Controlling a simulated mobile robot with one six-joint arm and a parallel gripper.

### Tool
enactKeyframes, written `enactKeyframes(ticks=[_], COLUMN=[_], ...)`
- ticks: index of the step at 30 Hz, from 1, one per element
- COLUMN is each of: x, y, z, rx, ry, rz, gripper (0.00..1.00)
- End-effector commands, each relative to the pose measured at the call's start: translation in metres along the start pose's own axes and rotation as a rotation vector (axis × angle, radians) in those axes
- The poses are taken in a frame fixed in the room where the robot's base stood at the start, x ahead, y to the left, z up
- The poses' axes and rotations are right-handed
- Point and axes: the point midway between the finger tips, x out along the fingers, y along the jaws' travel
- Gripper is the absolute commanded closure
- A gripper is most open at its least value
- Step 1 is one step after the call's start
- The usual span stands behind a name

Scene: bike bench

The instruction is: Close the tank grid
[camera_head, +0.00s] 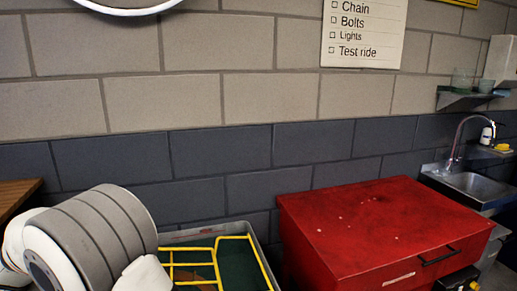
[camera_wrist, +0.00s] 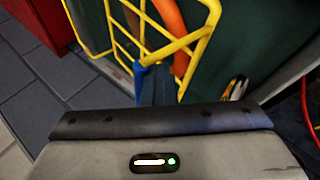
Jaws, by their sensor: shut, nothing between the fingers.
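The tank (camera_head: 262,250) is a grey-rimmed box with a dark green inside at the bottom of the head view, cut off by the frame edge. The yellow wire tank grid (camera_head: 195,264) shows at its left part; its exact angle is hard to tell. In the wrist view the grid (camera_wrist: 186,41) slants across the top middle, and bare green inside (camera_wrist: 262,45) shows to its right. My gripper (camera_wrist: 156,82) is shut and empty, close to the grid's lower end; I cannot tell whether it touches. My arm hides the tank's left side in the head view.
A red cabinet (camera_head: 385,230) stands right of the tank, with a sink (camera_head: 478,186) beyond it. A brick wall (camera_head: 220,150) runs behind. An orange curved piece (camera_wrist: 170,20) passes by the grid. A red cable (camera_wrist: 306,100) lies at the right.

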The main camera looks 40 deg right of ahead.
Motion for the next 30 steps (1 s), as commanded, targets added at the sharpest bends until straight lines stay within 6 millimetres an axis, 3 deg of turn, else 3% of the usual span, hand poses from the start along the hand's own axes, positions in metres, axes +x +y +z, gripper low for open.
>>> enactKeyframes(ticks=[5,17,19,23,30], x=[-0.006,-0.068,-0.073,-0.071,-0.037], y=[0.001,0.0,0.0,0.009,0.04], z=[0.0,-0.001,-0.001,-0.01,-0.052], rx=[0.001,-0.001,0.0,0.022,0.173], ry=[0.001,-0.001,-0.003,-0.062,-0.26], rz=[0.0,0.0,-0.002,-0.058,-0.361], gripper=[1.0,1.0,0.96,0.85,0.66])
